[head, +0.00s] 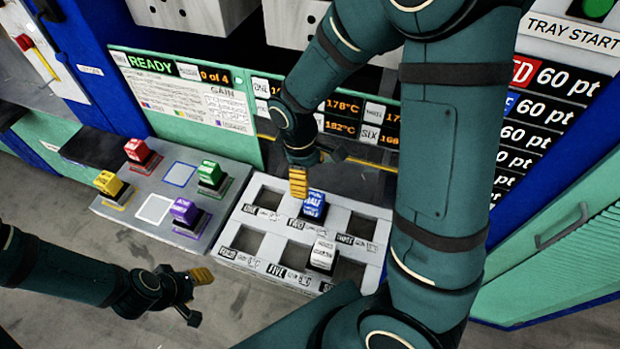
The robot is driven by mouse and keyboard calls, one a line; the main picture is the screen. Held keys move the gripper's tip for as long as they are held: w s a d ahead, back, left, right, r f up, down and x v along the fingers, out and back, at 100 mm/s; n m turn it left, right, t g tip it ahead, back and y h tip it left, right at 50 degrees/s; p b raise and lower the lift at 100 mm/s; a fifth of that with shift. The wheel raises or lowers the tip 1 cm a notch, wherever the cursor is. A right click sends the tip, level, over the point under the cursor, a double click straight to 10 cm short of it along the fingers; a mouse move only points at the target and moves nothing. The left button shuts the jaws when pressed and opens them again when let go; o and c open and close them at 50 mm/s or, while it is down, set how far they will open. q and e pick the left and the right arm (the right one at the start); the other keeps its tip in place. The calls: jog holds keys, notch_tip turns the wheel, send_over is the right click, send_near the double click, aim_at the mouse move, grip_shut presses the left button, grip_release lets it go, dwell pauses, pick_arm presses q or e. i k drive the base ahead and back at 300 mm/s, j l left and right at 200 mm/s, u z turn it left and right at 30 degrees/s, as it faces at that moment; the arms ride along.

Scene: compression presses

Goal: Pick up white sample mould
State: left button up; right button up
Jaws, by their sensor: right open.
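The white sample mould (322,254) stands upright in the front row of the white tray (233,256), right of the FIVE label. I cannot tell exactly how it sits in its compartment. A blue mould (313,204) stands behind it, by the TWO label. My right gripper (319,170) is open, with one yellow-padded finger pointing down just behind and left of the blue mould; it is apart from the white mould. My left gripper (197,297) is open and empty, low at the left, in front of the tray.
A grey board (118,208) left of the tray holds red (137,150), yellow (107,184), green (209,174) and purple (184,211) moulds. Press machines and a display panel (185,92) stand behind. My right arm covers the tray's right side.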

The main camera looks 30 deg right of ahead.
aim_at(323, 261)
jog(key=k, duration=1)
